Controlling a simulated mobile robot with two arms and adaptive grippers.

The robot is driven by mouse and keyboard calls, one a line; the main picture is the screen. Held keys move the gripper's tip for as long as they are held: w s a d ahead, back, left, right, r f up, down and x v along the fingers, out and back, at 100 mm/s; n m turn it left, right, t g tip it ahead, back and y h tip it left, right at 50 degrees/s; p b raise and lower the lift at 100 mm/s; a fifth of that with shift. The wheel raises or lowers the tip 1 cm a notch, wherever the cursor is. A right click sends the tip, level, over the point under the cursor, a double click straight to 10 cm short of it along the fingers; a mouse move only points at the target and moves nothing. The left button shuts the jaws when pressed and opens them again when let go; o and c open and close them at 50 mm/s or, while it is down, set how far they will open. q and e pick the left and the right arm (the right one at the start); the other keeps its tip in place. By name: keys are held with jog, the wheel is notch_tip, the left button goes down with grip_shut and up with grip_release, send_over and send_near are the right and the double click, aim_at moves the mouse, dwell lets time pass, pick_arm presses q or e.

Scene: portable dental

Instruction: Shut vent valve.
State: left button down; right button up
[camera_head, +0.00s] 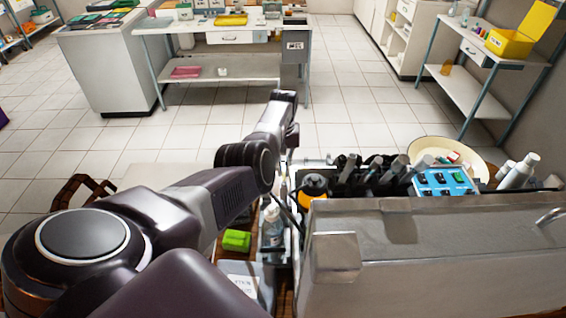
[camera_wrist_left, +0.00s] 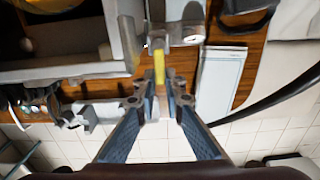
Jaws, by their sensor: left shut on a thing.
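A small yellow handle (camera_wrist_left: 160,65), which looks like the vent valve's lever, shows in the left wrist view below grey metal fittings (camera_wrist_left: 182,36). My left gripper (camera_wrist_left: 160,84) has its two fingertips on either side of the handle's lower end and is shut on it. In the head view my left arm reaches from the left to the far side of the dental unit (camera_head: 440,250). The fingertips and the yellow handle cannot be made out there. My right gripper is not in view.
Beside my left arm are a green box (camera_head: 237,240), a clear bottle (camera_head: 272,226) and an orange-and-black bottle (camera_head: 314,187). Dark handpieces and a blue switch panel (camera_head: 443,182) stand at the unit's back. Open tiled floor (camera_head: 350,100) lies beyond.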

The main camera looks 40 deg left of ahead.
aim_at(284, 172)
pick_arm(q)
jog(key=shift+w+r, duration=0.1)
jog(key=c, duration=2)
grip_release()
notch_tip(284, 172, up, 12)
